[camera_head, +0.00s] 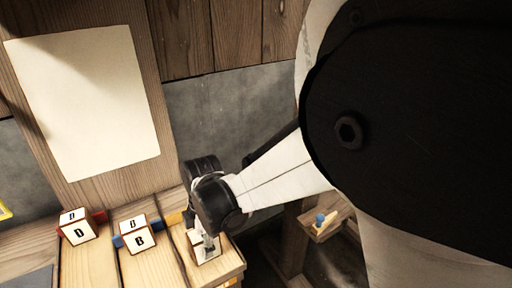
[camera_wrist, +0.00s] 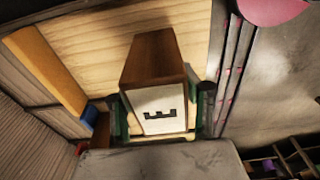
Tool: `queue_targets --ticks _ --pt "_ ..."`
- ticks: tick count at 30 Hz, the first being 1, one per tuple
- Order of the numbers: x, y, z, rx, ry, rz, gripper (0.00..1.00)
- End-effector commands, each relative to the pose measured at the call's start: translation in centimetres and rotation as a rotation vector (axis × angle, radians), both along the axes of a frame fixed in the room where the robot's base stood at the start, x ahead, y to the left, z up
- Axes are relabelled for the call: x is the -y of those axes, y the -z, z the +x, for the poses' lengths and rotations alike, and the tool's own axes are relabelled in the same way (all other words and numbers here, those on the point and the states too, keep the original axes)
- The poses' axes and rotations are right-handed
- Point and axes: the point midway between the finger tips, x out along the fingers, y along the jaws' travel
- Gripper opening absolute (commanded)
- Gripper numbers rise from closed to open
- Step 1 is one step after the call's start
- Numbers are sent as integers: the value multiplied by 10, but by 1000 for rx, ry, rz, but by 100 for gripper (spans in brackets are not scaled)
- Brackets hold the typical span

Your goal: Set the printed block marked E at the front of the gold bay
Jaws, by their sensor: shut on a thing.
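The block marked E (camera_wrist: 165,108) has white printed faces and brown wooden sides. My gripper (camera_wrist: 162,112) is shut on it, with a finger on each side; the E face shows in the wrist view. In the head view my gripper (camera_head: 207,243) points down at the right-hand bay, partly hiding the pale block (camera_head: 205,254). The gold bay (camera_head: 228,262) is a light wooden board with a gold strip (camera_head: 174,218) at its back left; the strip also shows in the wrist view (camera_wrist: 48,70). I cannot tell whether the block touches the board.
A block marked D (camera_head: 78,227) stands by red pieces in the left bay. A block marked B (camera_head: 138,234) stands by a blue piece (camera_head: 117,241) in the middle bay. A blank sheet (camera_head: 85,100) hangs behind. A small wooden ledge (camera_head: 326,229) with a blue item is right.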

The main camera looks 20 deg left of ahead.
Motion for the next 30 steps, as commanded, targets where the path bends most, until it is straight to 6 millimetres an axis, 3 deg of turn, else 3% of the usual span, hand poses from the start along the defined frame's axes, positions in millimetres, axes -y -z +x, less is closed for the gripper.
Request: queue_targets --ticks 13,14,18,30 --pt "1 11 1 0 2 0 9" --pt "1 11 1 0 2 0 41" --pt "1 10 1 0 3 0 59" --pt "1 3 1 0 3 0 59"
